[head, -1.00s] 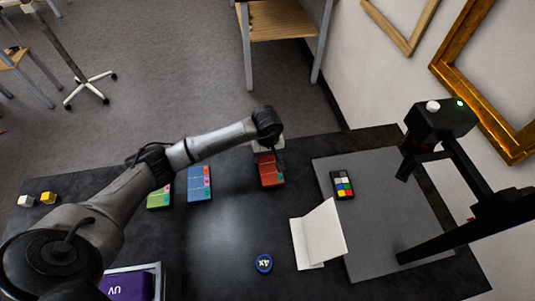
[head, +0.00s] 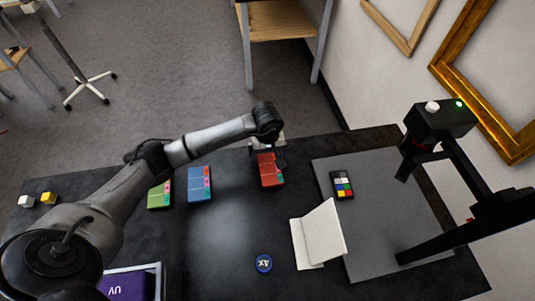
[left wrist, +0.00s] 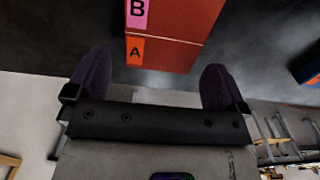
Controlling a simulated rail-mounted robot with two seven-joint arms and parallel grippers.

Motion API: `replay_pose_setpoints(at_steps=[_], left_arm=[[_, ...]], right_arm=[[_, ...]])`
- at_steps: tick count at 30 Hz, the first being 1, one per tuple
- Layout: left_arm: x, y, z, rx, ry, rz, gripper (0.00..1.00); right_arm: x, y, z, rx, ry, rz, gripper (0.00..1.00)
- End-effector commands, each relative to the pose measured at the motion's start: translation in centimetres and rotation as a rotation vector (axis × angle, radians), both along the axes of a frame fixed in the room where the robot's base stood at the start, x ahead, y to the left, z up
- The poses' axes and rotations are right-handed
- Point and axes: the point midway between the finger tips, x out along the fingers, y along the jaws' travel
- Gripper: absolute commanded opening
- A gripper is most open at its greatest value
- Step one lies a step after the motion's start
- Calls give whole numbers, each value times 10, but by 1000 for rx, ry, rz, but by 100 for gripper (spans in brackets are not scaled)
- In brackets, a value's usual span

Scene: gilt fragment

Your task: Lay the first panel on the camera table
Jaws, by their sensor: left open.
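A red labelled panel block (head: 270,172) stands on the black table near its far edge. In the left wrist view the red block (left wrist: 180,28) shows a pink B label and an orange A label. My left gripper (left wrist: 155,78) is open, with its purple fingers apart and nothing between them. The block lies ahead of the gap between the fingers, apparently apart from them. In the head view my left gripper (head: 268,146) is at the far end of the red block and partly covers it. The grey board (head: 375,235) lies under the black camera stand (head: 440,122). My right gripper is not seen.
Blue (head: 199,184) and green (head: 160,196) blocks stand left of the red one. A colour chart (head: 342,184) lies on the grey board. A folded white card (head: 318,236) stands at its left edge.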

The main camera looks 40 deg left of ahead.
Motion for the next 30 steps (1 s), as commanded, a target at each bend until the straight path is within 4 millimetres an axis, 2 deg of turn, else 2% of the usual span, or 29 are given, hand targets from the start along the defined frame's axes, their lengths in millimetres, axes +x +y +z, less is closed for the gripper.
replay_pose_setpoints(at_steps=[1, 6, 15, 21, 30], left_arm=[[1, 1, 11, 3, -5, -2, 99], [1, 1, 44, 2, -5, -2, 99], [1, 0, 89, 1, -3, -1, 99], [0, 0, 102, 1, -1, -1, 99], [0, 0, 104, 1, 1, -1, 99]], right_arm=[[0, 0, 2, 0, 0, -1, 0], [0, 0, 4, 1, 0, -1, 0], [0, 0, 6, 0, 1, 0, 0], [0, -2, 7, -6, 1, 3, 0], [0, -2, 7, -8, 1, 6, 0]])
